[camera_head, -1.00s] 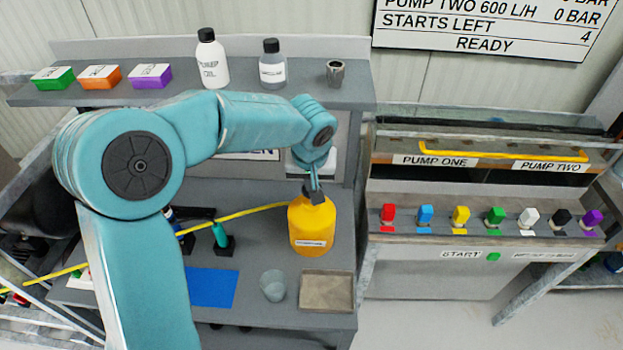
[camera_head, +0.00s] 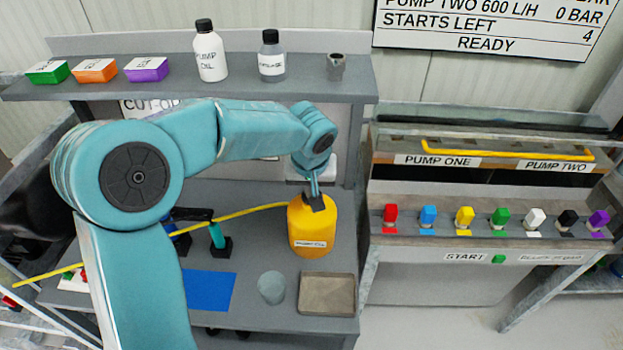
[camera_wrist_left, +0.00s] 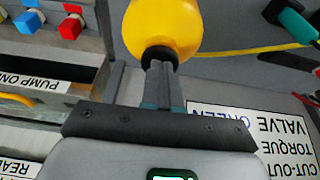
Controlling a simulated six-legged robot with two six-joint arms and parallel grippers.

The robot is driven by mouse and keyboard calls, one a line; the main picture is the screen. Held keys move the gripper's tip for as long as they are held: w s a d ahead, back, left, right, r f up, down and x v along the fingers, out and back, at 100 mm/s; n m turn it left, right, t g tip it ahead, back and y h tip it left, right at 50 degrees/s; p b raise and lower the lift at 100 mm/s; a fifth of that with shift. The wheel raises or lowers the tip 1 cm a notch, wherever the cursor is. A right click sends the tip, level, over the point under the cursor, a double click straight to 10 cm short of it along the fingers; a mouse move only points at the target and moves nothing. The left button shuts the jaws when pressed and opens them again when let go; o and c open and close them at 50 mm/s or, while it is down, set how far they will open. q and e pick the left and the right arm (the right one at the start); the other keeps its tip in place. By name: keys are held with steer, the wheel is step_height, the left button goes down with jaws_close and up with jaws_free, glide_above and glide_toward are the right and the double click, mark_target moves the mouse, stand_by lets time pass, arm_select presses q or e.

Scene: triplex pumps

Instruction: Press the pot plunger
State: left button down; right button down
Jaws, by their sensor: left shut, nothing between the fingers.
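The pot is a yellow rounded container (camera_head: 312,230) with a pale label, standing on the grey bench. Its dark top shows in the left wrist view (camera_wrist_left: 158,54) just beyond my fingertips. My left gripper (camera_head: 315,204) is shut and empty, pointing down at the top of the yellow pot. In the left wrist view the closed fingers (camera_wrist_left: 160,68) meet or nearly meet the dark top; I cannot tell whether they touch. The plunger itself is mostly hidden by the fingers. My right gripper is not in view.
A grey tray (camera_head: 327,293) and a clear cup (camera_head: 271,287) stand in front of the pot. A blue mat (camera_head: 210,290) and a teal-handled tool (camera_head: 217,237) lie left. A shelf (camera_head: 300,91) with bottles is above. The coloured-knob panel (camera_head: 480,228) is right.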

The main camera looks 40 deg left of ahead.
arm_select(q)
step_height(320, 180, up, 5)
steer(key=p, duration=0.4)
steer(key=shift+s+d+r+b, duration=0.3)
steer(key=shift+r+b, duration=0.3)
steer(key=shift+b, duration=0.15)
steer(key=a+v, duration=0.1)
steer(key=v, duration=0.6)
steer(key=shift+d+r, duration=0.35)
steer(key=shift+d, duration=0.1)
steer(key=shift+s, duration=0.1)
